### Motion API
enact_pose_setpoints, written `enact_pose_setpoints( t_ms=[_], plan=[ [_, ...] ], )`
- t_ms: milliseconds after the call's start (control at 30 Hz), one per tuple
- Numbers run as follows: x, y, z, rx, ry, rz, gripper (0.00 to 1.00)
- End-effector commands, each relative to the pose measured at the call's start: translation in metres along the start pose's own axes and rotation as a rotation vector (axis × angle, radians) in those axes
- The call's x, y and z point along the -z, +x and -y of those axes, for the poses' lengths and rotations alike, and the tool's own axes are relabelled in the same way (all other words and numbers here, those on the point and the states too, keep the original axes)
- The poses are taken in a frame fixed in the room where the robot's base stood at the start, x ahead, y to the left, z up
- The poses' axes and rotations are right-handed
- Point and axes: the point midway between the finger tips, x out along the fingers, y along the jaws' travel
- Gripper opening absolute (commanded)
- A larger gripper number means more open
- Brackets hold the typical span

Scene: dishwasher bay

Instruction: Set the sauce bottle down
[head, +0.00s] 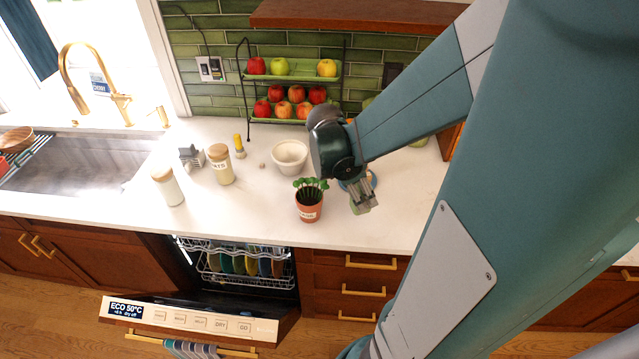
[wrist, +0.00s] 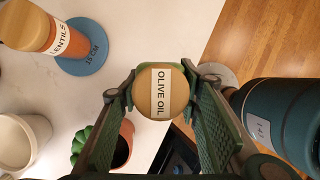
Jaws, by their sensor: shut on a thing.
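My gripper (wrist: 160,92) is shut on a bottle with a round tan top (wrist: 145,82) and a label reading OLIVE OIL, seen from above in the wrist view. One finger is on each side of it. In the head view my gripper (head: 362,190) points down over the white counter (head: 250,225), right of the potted plant. A small greenish part of the bottle (head: 363,208) shows below the fingers. I cannot tell whether its base touches the counter. No label reading sauce is legible.
The potted plant (head: 309,208) stands close on the left, near the counter's front edge. A lentils jar (wrist: 28,28) stands on a blue coaster (wrist: 85,52). A white bowl (head: 290,157) and pale jars (head: 220,167) stand further left. The dishwasher door (head: 190,318) hangs open below.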

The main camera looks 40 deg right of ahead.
Motion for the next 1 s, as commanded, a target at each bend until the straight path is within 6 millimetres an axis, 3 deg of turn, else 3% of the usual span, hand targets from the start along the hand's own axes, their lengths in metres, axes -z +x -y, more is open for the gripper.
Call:
enact_pose_setpoints(
  t_ms=[600,1000],
  plan=[
    [0.020,0.049,0.000,0.000,0.000,0.000,0.15],
    [0.021,0.052,0.000,0.000,0.000,0.000,0.15]
  ],
)
